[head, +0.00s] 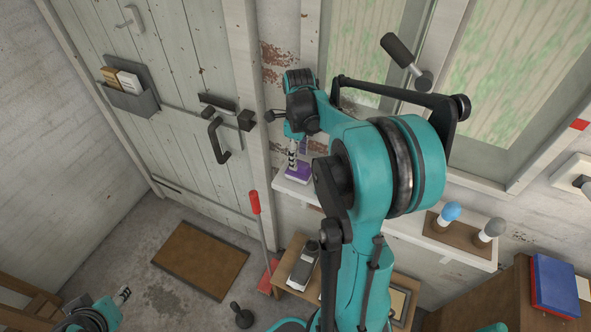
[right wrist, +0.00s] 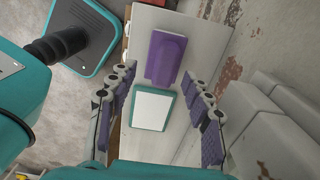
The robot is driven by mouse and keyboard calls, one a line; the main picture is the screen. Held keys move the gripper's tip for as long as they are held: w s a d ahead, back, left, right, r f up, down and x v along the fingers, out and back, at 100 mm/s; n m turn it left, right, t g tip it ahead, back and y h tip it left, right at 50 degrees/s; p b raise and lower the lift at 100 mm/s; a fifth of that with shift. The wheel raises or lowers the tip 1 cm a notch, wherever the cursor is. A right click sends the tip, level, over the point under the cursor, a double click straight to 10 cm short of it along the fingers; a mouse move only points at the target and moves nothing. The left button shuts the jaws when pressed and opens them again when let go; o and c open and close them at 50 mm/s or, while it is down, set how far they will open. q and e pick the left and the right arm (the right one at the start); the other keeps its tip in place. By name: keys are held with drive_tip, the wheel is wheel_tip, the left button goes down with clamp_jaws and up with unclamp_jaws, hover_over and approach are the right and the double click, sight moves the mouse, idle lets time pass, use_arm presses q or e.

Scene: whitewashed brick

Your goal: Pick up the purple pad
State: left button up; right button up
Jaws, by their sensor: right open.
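The purple pad (right wrist: 166,57) lies on the white shelf (right wrist: 150,20), beyond my fingertips in the right wrist view. In the head view its purple surface (head: 297,170) shows at the shelf's left end, below my right gripper (head: 294,152), with part of it hidden. In the right wrist view my right gripper (right wrist: 160,95) is open and empty, its fingers apart on either side. The fingers seem to be above the shelf and off the pad. My left gripper (head: 122,295) is low at the left in the head view, and its opening is unclear.
A flat white thing with a teal edge (right wrist: 152,109) shows nearer than the pad, between the fingers. The wall runs along the shelf. A blue and a grey knob on a wooden base (head: 450,226) stand at the shelf's right part. A window (head: 520,80) is above.

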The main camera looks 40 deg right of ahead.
sight(299, 163)
drive_tip(key=f, duration=0.2)
drive_tip(key=f+b, duration=0.1)
drive_tip(key=f, duration=0.1)
drive_tip(key=shift+w+d+f, duration=0.1)
drive_tip(key=shift+w+d, duration=0.1)
drive_tip(key=shift+d, duration=0.2)
drive_tip(key=shift+f, duration=0.5)
clamp_jaws()
drive_tip(key=shift+r, duration=0.1)
